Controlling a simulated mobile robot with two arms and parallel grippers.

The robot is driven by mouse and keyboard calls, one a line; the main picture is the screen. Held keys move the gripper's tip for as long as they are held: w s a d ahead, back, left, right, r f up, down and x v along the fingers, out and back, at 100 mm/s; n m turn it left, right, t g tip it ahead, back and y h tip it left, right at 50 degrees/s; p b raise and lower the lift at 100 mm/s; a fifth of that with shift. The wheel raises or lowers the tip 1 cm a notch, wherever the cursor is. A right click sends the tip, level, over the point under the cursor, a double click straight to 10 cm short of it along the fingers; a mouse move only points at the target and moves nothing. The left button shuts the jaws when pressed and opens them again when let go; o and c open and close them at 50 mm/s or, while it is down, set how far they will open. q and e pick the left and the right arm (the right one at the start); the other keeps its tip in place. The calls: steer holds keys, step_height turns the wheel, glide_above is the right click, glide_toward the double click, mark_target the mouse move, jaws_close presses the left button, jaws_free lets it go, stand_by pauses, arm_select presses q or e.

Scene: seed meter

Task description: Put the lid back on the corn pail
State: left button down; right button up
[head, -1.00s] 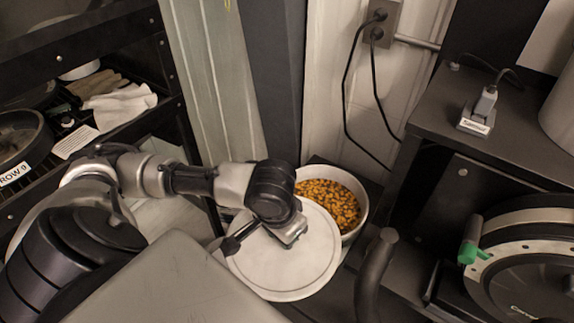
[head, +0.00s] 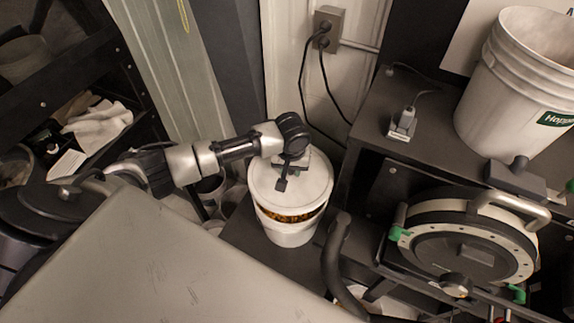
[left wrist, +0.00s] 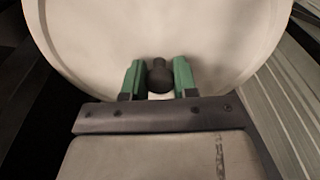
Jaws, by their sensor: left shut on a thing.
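The round white lid (head: 312,190) is over the white corn pail (head: 290,236) in the head view. A band of orange corn (head: 292,216) shows between the lid's near edge and the pail's rim, so the lid is not flush there. The far side of the rim is hidden, so I cannot tell if the lid touches it. My left gripper (head: 285,178) is above the lid. In the left wrist view its green fingers (left wrist: 159,80) are shut on the lid's dark knob (left wrist: 160,76). My right gripper is not in view.
The pail stands on a low dark surface (head: 250,238). A dark curved handle (head: 336,250) rises just right of it. A dark bench (head: 350,180) with a round metering unit (head: 465,252) and a white bucket (head: 500,95) is at the right. Shelving (head: 110,60) is at the left.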

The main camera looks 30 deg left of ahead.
arm_select(q)
steer(key=shift+f+b, duration=2.2)
steer(key=shift+b, duration=0.6)
step_height(320, 180, down, 2)
steer(key=shift+w, duration=0.1)
steer(key=shift+p, duration=0.7)
steer(key=shift+f+p, duration=0.15)
steer(key=shift+p, duration=0.2)
stand_by(0.3)
steer(key=shift+p, duration=0.4)
stand_by(0.5)
stand_by(0.3)
steer(key=shift+c, duration=1.5)
jaws_free()
